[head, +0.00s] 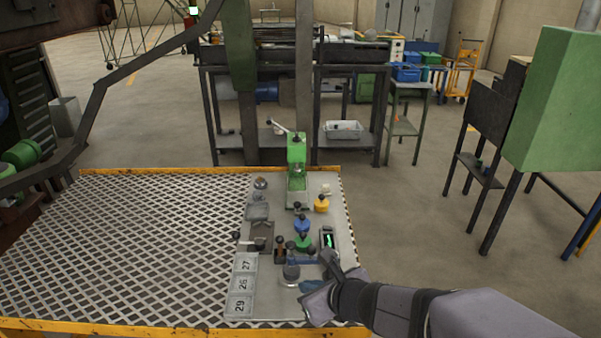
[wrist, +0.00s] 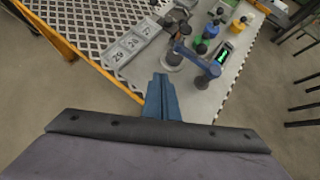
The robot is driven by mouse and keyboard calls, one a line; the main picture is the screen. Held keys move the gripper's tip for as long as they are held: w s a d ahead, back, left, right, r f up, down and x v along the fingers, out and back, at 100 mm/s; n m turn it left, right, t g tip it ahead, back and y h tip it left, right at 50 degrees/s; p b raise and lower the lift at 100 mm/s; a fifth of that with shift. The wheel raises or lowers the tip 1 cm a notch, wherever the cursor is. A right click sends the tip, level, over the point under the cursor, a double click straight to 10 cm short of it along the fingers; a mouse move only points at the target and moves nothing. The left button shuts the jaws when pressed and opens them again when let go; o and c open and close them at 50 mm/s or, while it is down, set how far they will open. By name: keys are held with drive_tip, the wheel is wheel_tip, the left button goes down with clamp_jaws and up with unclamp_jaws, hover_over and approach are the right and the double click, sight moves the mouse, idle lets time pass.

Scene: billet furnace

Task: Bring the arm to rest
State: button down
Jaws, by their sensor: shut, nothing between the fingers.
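My gripper shows in the wrist view (wrist: 160,78) as two blue fingers pressed together with nothing between them. In the head view its blue fingertips (head: 306,286) are over the near right part of the grey plate, close to a round grey piece (head: 290,272). I cannot tell how high above the plate they are. My arm reaches in from the lower right of the head view and hides the plate's near right corner.
The plate (head: 268,300) carries a green press (head: 297,160), numbered tiles (head: 243,284), a device with a green display (head: 328,240), and several coloured knobbed pieces. The mesh table (head: 120,230) is bare to the left. A green cabinet (head: 555,100) stands right.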

drive_tip(key=s+a+f+n+g, duration=0.1)
drive_tip(key=s+f+n+g, duration=0.2)
drive_tip(key=s+n, duration=0.55)
drive_tip(key=s+a+f+n+g, duration=0.1)
drive_tip(key=s+f+n+g, duration=0.2)
drive_tip(key=n, duration=1.1)
drive_tip(key=s+d+r+n+g+h+p, duration=0.1)
drive_tip(key=s+d+r+n+h+p, duration=0.1)
drive_tip(key=d, duration=0.5)
drive_tip(key=s+d+r+n+g+h+p, duration=0.1)
drive_tip(key=s+d+r+n+h+p, duration=0.1)
drive_tip(key=d+r+n+p, duration=0.2)
drive_tip(key=d+n+p, duration=0.1)
drive_tip(key=d+p, duration=0.1)
drive_tip(key=d, duration=0.1)
drive_tip(key=shift+s+h, duration=0.3)
drive_tip(key=shift+s, duration=0.1)
